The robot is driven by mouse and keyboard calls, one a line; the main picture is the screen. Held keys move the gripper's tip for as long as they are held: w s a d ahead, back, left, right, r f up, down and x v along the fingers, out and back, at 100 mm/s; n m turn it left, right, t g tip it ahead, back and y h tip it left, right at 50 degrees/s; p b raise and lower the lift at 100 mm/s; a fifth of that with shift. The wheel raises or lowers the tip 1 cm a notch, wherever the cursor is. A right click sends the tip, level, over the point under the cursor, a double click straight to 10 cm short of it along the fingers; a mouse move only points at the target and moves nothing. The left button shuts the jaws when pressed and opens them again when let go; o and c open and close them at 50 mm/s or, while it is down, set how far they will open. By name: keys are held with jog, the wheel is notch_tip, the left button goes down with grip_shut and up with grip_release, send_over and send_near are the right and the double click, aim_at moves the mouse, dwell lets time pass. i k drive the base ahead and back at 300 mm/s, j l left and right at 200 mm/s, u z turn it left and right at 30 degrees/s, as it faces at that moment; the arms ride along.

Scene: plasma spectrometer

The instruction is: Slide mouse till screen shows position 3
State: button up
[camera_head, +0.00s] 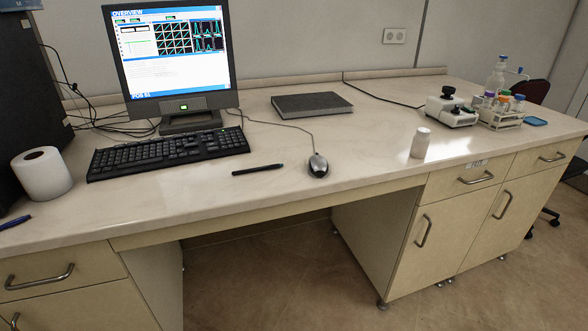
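A grey and black computer mouse (318,165) lies on the bench near its front edge, right of the keyboard. Its cable runs back and left toward the monitor. The monitor screen (173,52) is lit and shows a window headed "OVERVIEW" with small plots and a blue bar along the bottom. The text in the bottom bar looks like "POS 51" but is too small to read surely. My gripper is not in view.
A black keyboard (168,152) lies before the monitor, and a black pen (258,169) lies left of the mouse. A grey notebook (312,105) lies behind the mouse. A white bottle (420,143) stands to the right. The bench top right around the mouse is clear.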

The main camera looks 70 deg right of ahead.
aim_at(318, 167)
jog(key=k+l+u, duration=0.2)
jog(key=u, duration=0.25)
jog(key=k+l+u, duration=0.2)
jog(key=u, duration=0.2)
jog(key=k+l+u, duration=0.3)
jog(key=k, duration=0.45)
jog(key=k+u, duration=0.3)
jog(key=k, duration=0.5)
jog(key=k+l, duration=0.1)
jog(key=k, duration=1.05)
